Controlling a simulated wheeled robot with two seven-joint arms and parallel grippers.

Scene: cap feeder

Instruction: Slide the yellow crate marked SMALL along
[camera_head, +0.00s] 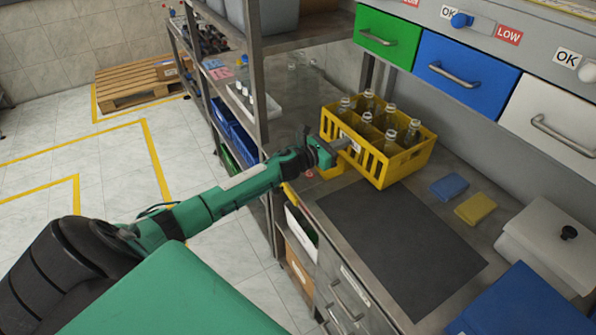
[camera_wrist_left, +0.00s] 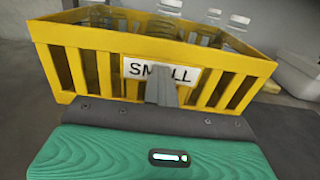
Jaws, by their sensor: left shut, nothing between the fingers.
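The yellow crate (camera_head: 404,165) stands upright on the metal bench and holds several clear glass bottles (camera_head: 390,137). In the left wrist view the crate (camera_wrist_left: 90,75) fills the upper half, with its white SMALL label (camera_wrist_left: 188,74) facing my gripper. My left gripper (camera_head: 345,143) is shut and empty, its fingers at the crate's near left side. In the left wrist view the closed fingers (camera_wrist_left: 161,85) cover the middle of the label; whether they touch it I cannot tell. My right gripper is not in view.
A dark mat (camera_head: 400,245) lies in front of the crate, bare. A blue sponge (camera_head: 449,187) and a yellow sponge (camera_head: 475,208) lie to the right, by a white lidded box (camera_head: 550,245). A metal shelf post (camera_head: 256,75) stands left; drawers (camera_head: 466,72) hang behind.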

